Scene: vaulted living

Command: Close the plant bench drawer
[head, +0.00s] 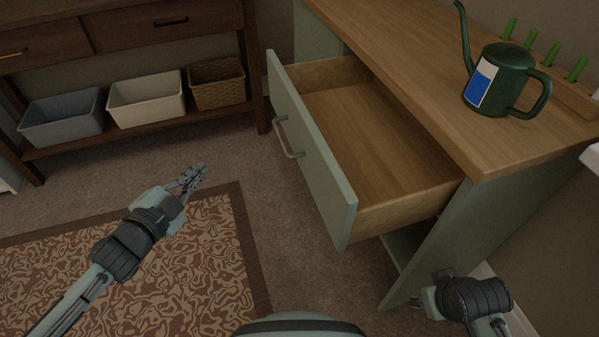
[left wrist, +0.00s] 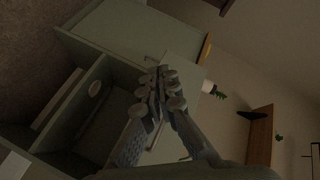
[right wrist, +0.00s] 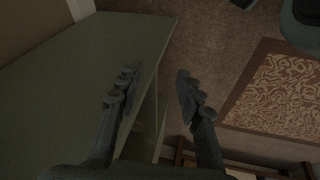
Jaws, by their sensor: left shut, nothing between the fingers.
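The plant bench (head: 520,150) has a wooden top and pale green sides. Its drawer (head: 310,155) stands pulled well out, with an empty wooden inside and a grey bar handle (head: 287,138) on its green front. My left gripper (head: 200,172) is shut and empty, over the floor to the left of the drawer front and apart from it. Its closed fingers show in the left wrist view (left wrist: 160,85). My right gripper (right wrist: 157,76) is open and empty in the right wrist view, near the bench's green panel (right wrist: 90,85). Its fingers are not clear in the head view.
A green watering can (head: 510,75) stands on the bench top. A dark wooden console (head: 130,55) at the back left holds several bins on its low shelf. A patterned rug (head: 190,270) lies at lower left. Carpet is clear before the drawer front.

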